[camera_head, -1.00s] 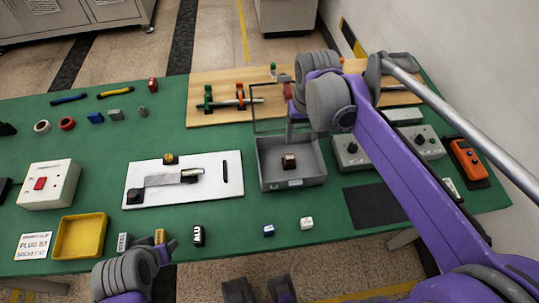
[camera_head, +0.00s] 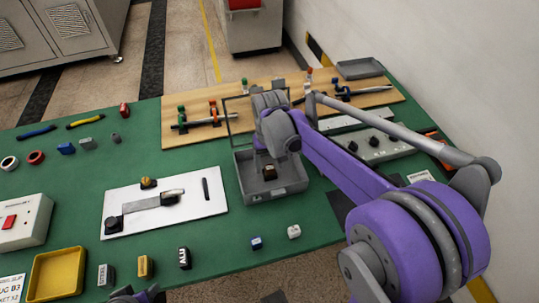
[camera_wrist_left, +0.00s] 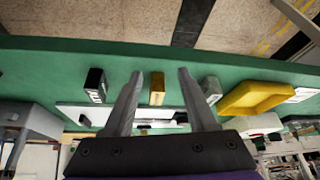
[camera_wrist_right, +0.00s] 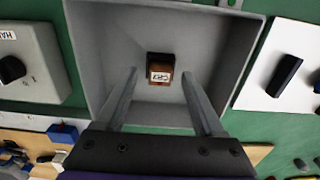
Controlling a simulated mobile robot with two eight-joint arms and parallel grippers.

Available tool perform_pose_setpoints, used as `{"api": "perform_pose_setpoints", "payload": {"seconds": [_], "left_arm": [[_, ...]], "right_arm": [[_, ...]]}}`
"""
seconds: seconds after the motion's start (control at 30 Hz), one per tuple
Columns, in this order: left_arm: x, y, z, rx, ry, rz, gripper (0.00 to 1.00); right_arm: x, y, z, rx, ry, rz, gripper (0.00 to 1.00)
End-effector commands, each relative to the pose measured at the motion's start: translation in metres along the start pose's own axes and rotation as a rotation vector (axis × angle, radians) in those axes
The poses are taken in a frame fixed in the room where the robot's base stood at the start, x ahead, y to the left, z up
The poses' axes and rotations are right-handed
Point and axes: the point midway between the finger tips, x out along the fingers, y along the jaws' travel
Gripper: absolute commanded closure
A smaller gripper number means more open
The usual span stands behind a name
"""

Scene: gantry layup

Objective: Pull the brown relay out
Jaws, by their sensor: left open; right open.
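The brown relay (camera_head: 269,172), a small dark block with a brown body, is inside a grey open-topped box (camera_head: 283,191). In the right wrist view the relay (camera_wrist_right: 160,70) shows a white label on its near face. My right gripper (camera_wrist_right: 158,74) is open, its two fingers on either side of the relay in that view and nothing held; whether they touch it I cannot tell. In the head view my right wrist hides part of the box's back. My left gripper (camera_wrist_left: 160,74) is open and empty, with a yellow-orange block (camera_wrist_left: 157,88) between its fingers in the picture.
A white board (camera_head: 215,205) with a lever lies left of the grey box. Small blocks, including a blue-white one (camera_head: 256,243) and a white one (camera_head: 294,231), stand in front. A grey control box (camera_head: 385,149) is to the right. A yellow tray (camera_head: 47,280) is at front left.

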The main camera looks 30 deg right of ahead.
Motion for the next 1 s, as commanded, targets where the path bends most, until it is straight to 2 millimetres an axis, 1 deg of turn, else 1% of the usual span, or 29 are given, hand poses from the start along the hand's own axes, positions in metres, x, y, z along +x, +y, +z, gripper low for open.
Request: {"api": "perform_pose_setpoints", "payload": {"seconds": [0.03,0.13,0.4,0.47,0.5,0.57,0.6,0.67,0.8,0.9,0.93,1.0], "left_arm": [[0.0006,0.0000,0.0004,0.000,0.000,0.000,0.43],[0.0009,0.0000,0.0006,0.000,0.000,0.000,0.43],[0.0008,0.0000,0.0006,0.000,0.000,0.000,0.43],[0.0008,0.0000,0.0006,0.000,0.000,0.000,0.43],[0.0008,0.0000,0.0006,0.000,0.000,0.000,0.43],[0.0008,0.0000,0.0006,0.000,0.000,0.000,0.43],[0.0008,0.0000,0.0006,0.000,0.000,0.000,0.43],[0.0008,0.0000,0.0006,0.000,0.000,0.000,0.43],[0.0008,0.0000,0.0006,0.000,0.000,0.000,0.43],[0.0008,0.0000,0.0006,0.000,0.000,0.000,0.43],[0.0008,0.0000,0.0006,0.000,0.000,0.000,0.43],[0.0008,0.0000,0.0006,0.000,0.000,0.000,0.43]], "right_arm": [[0.0043,-0.0001,0.0001,0.000,0.000,0.000,0.30],[0.0083,-0.0001,0.0001,0.000,0.000,0.000,0.30],[0.0094,-0.0001,0.0002,0.000,0.000,0.000,0.30],[0.0093,0.0000,0.0002,0.000,0.000,0.000,0.39],[0.0093,0.0000,0.0002,0.000,0.000,0.000,0.46],[0.0093,0.0000,0.0002,0.000,0.000,0.000,0.57],[0.0093,0.0000,0.0002,0.000,0.000,0.000,0.64],[0.0092,0.0000,0.0002,0.000,0.000,0.000,0.75],[0.0092,0.0000,0.0002,0.000,0.000,0.000,1.00],[0.0091,0.0000,0.0002,0.000,0.000,0.000,1.00],[0.0091,0.0000,0.0002,0.000,0.000,0.000,0.70],[0.0091,0.0000,0.0002,0.000,0.000,0.000,0.82]]}}
